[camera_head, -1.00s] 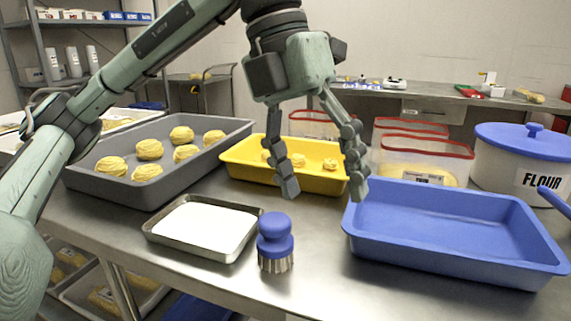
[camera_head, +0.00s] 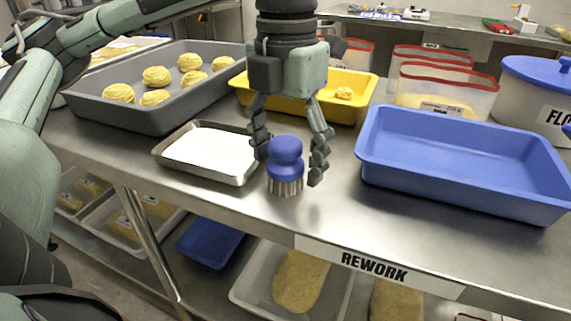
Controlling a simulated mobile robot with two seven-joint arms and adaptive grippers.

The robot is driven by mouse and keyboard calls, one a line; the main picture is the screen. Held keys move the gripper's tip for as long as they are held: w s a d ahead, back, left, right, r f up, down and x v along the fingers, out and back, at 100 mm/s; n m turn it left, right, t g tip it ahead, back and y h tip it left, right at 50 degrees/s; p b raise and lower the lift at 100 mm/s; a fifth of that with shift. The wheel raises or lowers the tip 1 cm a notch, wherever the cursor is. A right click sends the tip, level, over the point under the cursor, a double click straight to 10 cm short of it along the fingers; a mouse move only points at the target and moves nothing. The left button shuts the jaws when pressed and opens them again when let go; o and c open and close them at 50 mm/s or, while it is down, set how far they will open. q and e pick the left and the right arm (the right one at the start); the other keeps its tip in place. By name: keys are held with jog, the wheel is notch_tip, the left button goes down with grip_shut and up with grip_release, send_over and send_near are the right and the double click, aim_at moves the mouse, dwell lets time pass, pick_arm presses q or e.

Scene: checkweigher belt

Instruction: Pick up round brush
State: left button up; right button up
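The round brush (camera_head: 286,163) has a blue knobbed handle and pale bristles. It stands upright, bristles down, on the steel table near its front edge. My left gripper (camera_head: 290,168) points down over it with its fingers apart, one on each side of the brush. A gap shows between the right finger and the handle. The left finger is close to the handle, and I cannot tell whether it touches. My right gripper is not in view.
A small metal tray (camera_head: 247,178) with a white sheet lies just left of the brush. An empty blue tray (camera_head: 470,192) stands to the right. A yellow tray (camera_head: 366,88) and a grey tray (camera_head: 150,122) with dough pieces stand behind. Bare table lies in front.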

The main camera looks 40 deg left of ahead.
aim_at(287, 143)
pick_arm(q)
jog(key=c, duration=1.2)
jog(key=shift+r, duration=0.1)
jog(key=shift+c, duration=0.2)
jog(key=shift+r, duration=0.25)
jog(key=r, duration=0.4)
jog(key=shift+s+d, duration=0.2)
jog(key=shift+s, duration=0.05)
jog(key=s+d+r, duration=0.5)
jog(key=s+r, duration=0.1)
jog(key=s, duration=0.3)
jog(key=shift+s+d+r, duration=0.15)
jog(key=shift+s+d, duration=0.1)
jog(key=shift+s, duration=0.05)
